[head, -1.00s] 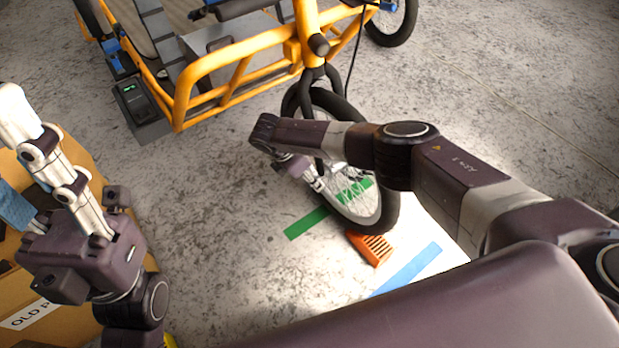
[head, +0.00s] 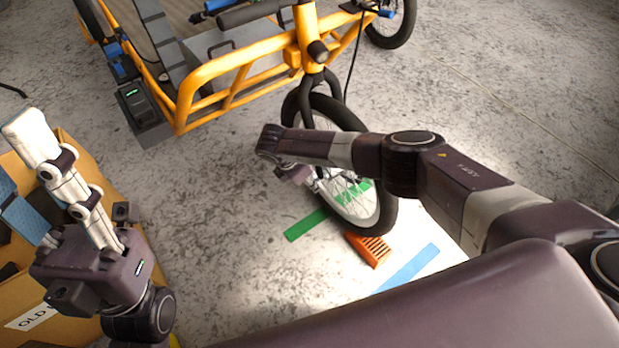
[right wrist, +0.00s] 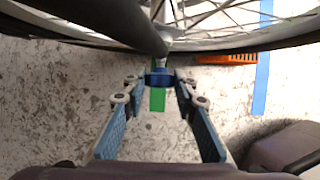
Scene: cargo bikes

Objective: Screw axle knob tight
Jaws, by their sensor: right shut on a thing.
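The axle knob (right wrist: 159,78) is a blue piece at the hub end of the front wheel (head: 378,212), below the dark fork leg (right wrist: 135,30) in the right wrist view. My right gripper (right wrist: 160,82) is shut on it, with a fingertip on each side. In the head view my right gripper (head: 312,180) is at the wheel's hub, mostly hidden by my wrist, and the knob cannot be made out. My left gripper (head: 22,160) is empty at the left, its white finger and blue-padded finger spread apart, above a cardboard box.
The yellow cargo bike frame (head: 235,85) stands at the back. An orange slotted block (head: 369,250) touches or nearly touches the wheel. Green tape (head: 306,225) and blue tape (head: 408,268) mark the floor. The open cardboard box (head: 75,290) is at lower left. Floor between is clear.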

